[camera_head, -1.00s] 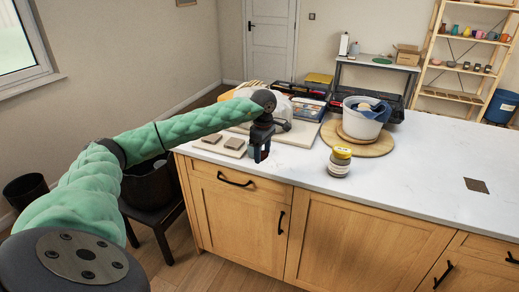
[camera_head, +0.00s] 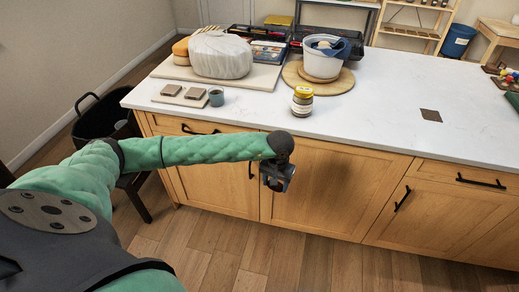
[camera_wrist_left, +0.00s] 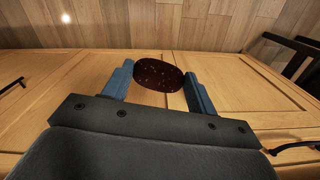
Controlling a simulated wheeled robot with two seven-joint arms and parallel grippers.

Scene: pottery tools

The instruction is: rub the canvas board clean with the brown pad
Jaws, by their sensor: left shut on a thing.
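My left gripper (camera_head: 276,184) is in front of the wooden cabinet doors, below the level of the countertop. In the left wrist view its blue fingers are shut on a dark reddish-brown oval pad (camera_wrist_left: 158,76), held at the fingertips with the cabinet front and floor behind it. The pad is hard to make out in the head view. A large pale board (camera_head: 262,82), which looks like the canvas board, lies flat at the back left of the counter. A white cloth-covered lump (camera_head: 221,56) covers much of it. My gripper is apart from the board. My right gripper is not in view.
Small boards with brown blocks (camera_head: 181,95), a grey-blue cup (camera_head: 216,97) and a yellow-lidded jar (camera_head: 302,101) stand near the front edge. A white bucket (camera_head: 323,62) stands on a round wooden board. The right counter is mostly clear around a brown square (camera_head: 431,115).

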